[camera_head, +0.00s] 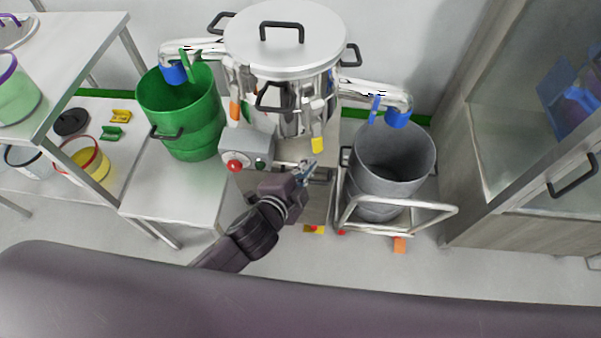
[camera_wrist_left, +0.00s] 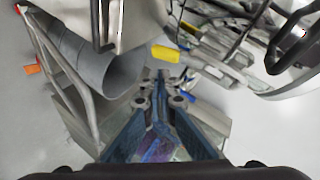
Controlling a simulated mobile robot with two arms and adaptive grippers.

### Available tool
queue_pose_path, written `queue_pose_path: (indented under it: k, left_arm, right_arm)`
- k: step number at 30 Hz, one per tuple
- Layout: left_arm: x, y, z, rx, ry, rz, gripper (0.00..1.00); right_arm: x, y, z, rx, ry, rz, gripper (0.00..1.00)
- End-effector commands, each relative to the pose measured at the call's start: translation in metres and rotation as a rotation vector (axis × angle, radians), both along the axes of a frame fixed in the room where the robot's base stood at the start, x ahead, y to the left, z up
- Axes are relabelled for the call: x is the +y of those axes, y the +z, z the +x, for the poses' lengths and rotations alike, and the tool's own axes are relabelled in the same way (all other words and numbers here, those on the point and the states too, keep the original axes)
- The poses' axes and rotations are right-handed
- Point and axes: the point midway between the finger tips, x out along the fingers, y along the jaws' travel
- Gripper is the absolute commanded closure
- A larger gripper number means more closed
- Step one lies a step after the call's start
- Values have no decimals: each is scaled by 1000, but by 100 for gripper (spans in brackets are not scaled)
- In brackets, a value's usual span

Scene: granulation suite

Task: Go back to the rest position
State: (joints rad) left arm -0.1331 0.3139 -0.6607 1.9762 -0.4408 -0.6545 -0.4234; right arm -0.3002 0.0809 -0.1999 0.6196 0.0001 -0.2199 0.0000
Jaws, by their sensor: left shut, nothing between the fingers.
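My left gripper (camera_head: 308,169) is in the middle of the head view, in front of the steel vessel (camera_head: 285,45) and just right of the grey control box (camera_head: 246,148). It is shut and empty. In the left wrist view my left gripper (camera_wrist_left: 160,88) shows its blue fingers together, with a yellow part (camera_wrist_left: 165,53) of the equipment beyond the tips. My right gripper is not in either view.
A green bucket (camera_head: 190,115) stands on a low table at left. A grey bucket (camera_head: 388,165) sits on a wheeled trolley (camera_head: 425,213) at right, beside a cabinet (camera_head: 530,195). Steel outlet pipes reach over both buckets. Open floor (camera_head: 350,262) lies in front.

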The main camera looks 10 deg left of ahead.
Motion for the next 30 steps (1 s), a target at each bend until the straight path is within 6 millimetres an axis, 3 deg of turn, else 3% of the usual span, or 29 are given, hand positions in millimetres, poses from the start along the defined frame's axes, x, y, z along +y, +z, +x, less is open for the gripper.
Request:
queue_pose_path:
  k: [3,9,20,23,25,30]
  left_arm:
    - [7,9,-20,2,0,-1,100]
    - [14,19,-41,1,0,1,100]
    - [17,17,-46,8,4,1,100]
    - [23,-7,-44,48,23,-1,100]
    - [32,-40,-44,105,52,-8,100]
    - [69,-147,-57,297,169,-49,100]
  right_arm:
    - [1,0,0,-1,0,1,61]
    - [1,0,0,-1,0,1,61]
    - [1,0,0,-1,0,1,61]
    - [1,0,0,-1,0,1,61]
    - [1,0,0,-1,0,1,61]
    - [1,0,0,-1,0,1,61]
